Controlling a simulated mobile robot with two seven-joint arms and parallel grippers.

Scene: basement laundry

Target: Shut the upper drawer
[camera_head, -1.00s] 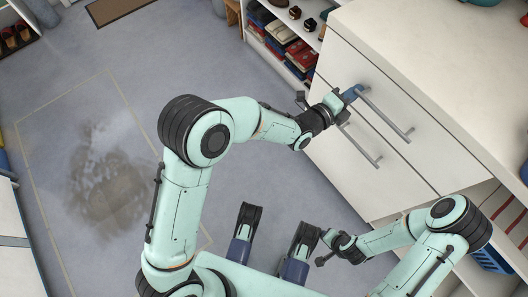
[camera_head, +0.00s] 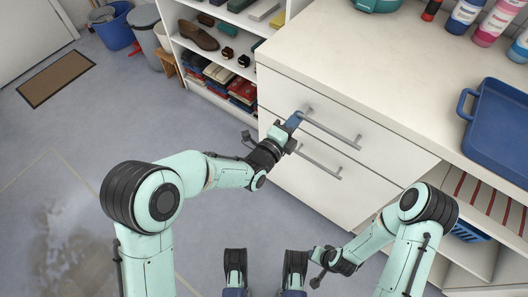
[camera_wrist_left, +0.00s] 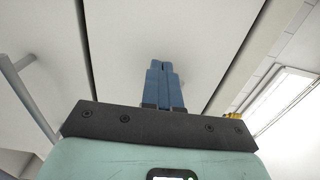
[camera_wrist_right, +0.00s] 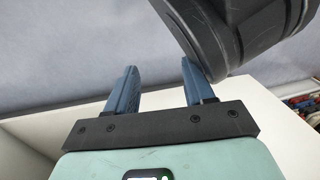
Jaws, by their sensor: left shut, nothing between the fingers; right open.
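The upper drawer (camera_head: 287,98) is a white front under the countertop, with a grey bar handle (camera_head: 335,129). It looks about flush with the cabinet; any small gap is hard to judge. My left gripper (camera_head: 294,121) is shut and empty by the left end of that handle. In the left wrist view its blue fingers (camera_wrist_left: 162,80) point at the white drawer front (camera_wrist_left: 130,50); I cannot tell whether they touch it. My right gripper (camera_head: 316,268) is open and empty, low and away from the drawers; its fingers also show in the right wrist view (camera_wrist_right: 160,90).
The lower drawer (camera_head: 285,165) has its own bar handle (camera_head: 318,162), close below my left gripper. A blue tray (camera_head: 502,128) and bottles stand on the countertop (camera_head: 370,60). A shelf with shoes and folded clothes (camera_head: 225,82) is at the left. The floor there is open.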

